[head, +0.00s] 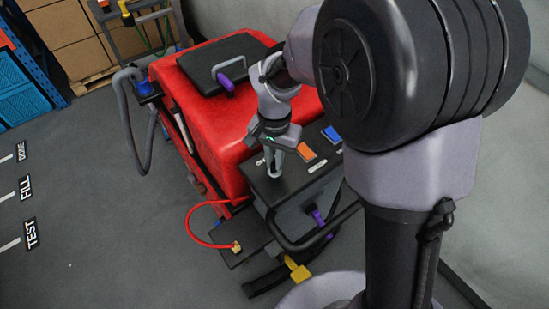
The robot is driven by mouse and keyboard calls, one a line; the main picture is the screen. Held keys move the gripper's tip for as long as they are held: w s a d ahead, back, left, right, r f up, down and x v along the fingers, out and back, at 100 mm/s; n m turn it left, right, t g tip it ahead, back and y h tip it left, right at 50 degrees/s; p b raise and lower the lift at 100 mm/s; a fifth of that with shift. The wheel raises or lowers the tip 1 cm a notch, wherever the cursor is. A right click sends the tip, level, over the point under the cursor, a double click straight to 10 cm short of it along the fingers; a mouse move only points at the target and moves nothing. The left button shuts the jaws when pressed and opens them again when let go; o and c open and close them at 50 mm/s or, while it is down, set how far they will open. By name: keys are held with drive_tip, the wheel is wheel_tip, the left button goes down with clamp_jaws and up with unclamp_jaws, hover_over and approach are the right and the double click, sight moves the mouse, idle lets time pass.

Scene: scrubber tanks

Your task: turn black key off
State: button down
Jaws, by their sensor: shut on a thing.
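My gripper (273,172) points down at the left part of the black control panel (291,186) on the red scrubber (213,142). Its fingers are shut on the black key, close to the panel top. The key itself is hidden by the fingers or too small to make out, so I cannot tell its angle. An orange rocker switch (307,152) and a blue rocker switch (332,134) sit on the panel to the right of the gripper.
A black lid (222,62) with a grey handle lies on the tank. A grey hose (129,112) hangs at the left. A red cable (193,230) loops below the panel, with purple and yellow parts nearby. Open floor (90,190) lies left; cardboard boxes (62,27) stand behind.

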drive_tip(key=n+p, duration=0.2)
drive_tip(key=n, duration=0.3)
drive_tip(key=shift+r+n, duration=0.1)
drive_tip(key=shift+n, duration=0.3)
drive_tip(key=n+p, duration=0.1)
drive_tip(key=n, duration=0.4)
drive_tip(key=shift+p, duration=0.3)
drive_tip(key=shift+n, duration=0.4)
drive_tip(key=c, duration=1.5)
unclamp_jaws()
drive_tip(key=shift+o, duration=0.2)
wheel_tip(320, 180, up, 17)
drive_tip(key=p, duration=0.4)
drive_tip(key=shift+r, duration=0.15)
